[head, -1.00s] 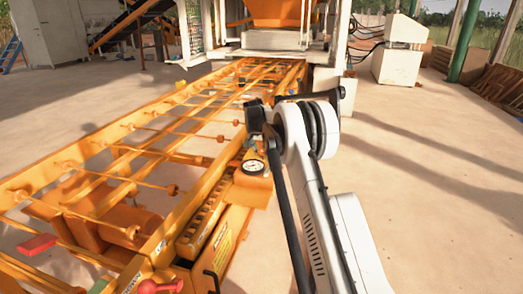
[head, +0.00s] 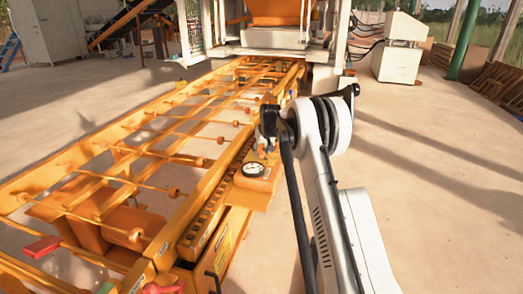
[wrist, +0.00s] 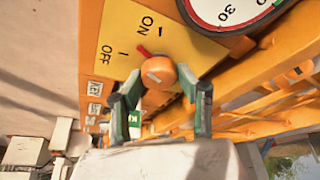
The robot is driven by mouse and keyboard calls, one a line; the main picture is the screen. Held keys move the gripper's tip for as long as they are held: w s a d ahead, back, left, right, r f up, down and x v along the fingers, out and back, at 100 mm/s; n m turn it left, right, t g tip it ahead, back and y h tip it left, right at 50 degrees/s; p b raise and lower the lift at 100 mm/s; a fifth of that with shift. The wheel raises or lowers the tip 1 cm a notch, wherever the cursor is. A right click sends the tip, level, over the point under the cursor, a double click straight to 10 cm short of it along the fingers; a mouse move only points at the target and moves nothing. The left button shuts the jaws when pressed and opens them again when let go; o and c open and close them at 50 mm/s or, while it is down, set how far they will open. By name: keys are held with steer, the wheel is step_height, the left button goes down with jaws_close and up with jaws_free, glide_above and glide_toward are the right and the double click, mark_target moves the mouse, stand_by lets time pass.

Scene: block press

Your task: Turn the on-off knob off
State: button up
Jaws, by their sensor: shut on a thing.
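The on-off knob (wrist: 158,73) is a round orange knob with a red pointer, on a yellow panel (wrist: 120,28) marked ON and OFF in the wrist view. The red pointer slants up-left, between the ON and OFF marks. My gripper (wrist: 158,90) has its two dark green fingers on either side of the knob and is shut on it. In the head view my wrist hides the fingers, and the knob cannot be made out clearly.
A round gauge (head: 252,169) sits close by the knob panel; its dial (wrist: 228,8) shows at the top of the wrist view. The long orange frame (head: 165,150) runs along the left. The floor to the right (head: 430,180) is clear.

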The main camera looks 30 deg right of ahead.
steer(key=n+y, duration=0.1)
steer(key=n, duration=0.2)
steer(key=n+y+p, duration=0.1)
steer(key=n, duration=0.1)
steer(key=shift+d+n+g+p, duration=0.1)
steer(key=shift+n+g+p, duration=0.2)
steer(key=shift+n, duration=0.4)
steer(key=o, duration=1.1)
steer(key=shift+o, duration=0.2)
steer(key=v, duration=1.2)
steer(key=shift+d, duration=0.2)
